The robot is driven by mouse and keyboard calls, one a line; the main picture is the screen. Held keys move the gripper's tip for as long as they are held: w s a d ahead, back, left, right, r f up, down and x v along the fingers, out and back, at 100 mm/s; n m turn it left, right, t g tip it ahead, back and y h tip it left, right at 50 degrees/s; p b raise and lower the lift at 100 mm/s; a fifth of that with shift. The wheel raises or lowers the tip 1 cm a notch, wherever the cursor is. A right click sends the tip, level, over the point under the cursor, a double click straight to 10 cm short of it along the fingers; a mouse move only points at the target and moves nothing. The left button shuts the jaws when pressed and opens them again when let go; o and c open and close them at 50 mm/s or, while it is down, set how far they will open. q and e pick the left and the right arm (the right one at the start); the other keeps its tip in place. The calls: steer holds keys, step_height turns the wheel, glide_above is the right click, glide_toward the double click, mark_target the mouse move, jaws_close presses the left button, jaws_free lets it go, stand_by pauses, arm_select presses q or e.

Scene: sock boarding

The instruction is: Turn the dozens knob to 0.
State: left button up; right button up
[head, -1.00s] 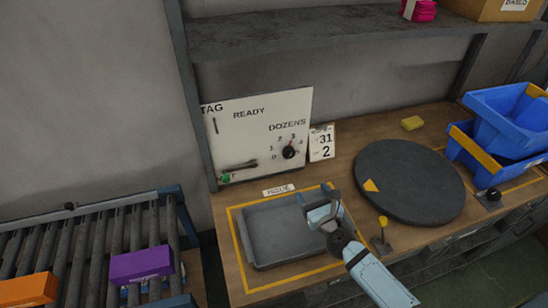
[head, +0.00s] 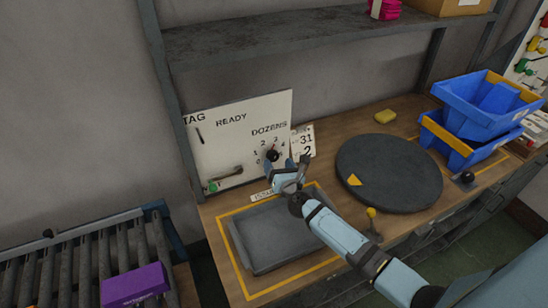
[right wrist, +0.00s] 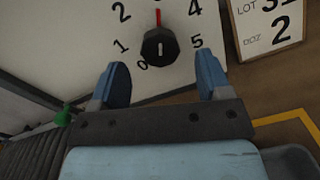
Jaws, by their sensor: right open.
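The dozens knob (head: 272,155) is a small black knob on the white panel (head: 225,140), under the word DOZENS. In the right wrist view the dark knob (right wrist: 160,47) has a white line on its face, and a red mark stands straight above it, between the printed 2 and 4. The 0 is at its lower left, partly covered by the knob. My right gripper (head: 289,163) is open in front of the panel. Its fingers (right wrist: 163,78) are apart, one on each side below the knob, with nothing between them. My left gripper is not in view.
A card (head: 303,142) reading 31 and 2 stands right of the knob. A dark round turntable (head: 390,170) and blue bins (head: 475,115) lie to the right. A shelf hangs above.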

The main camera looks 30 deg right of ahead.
mark_target(274, 158)
steer(key=shift+w+d, duration=0.15)
steer(key=shift+w, duration=0.85)
steer(key=shift+w+d, duration=0.1)
steer(key=shift+w, duration=0.85)
steer(key=c, duration=0.9)
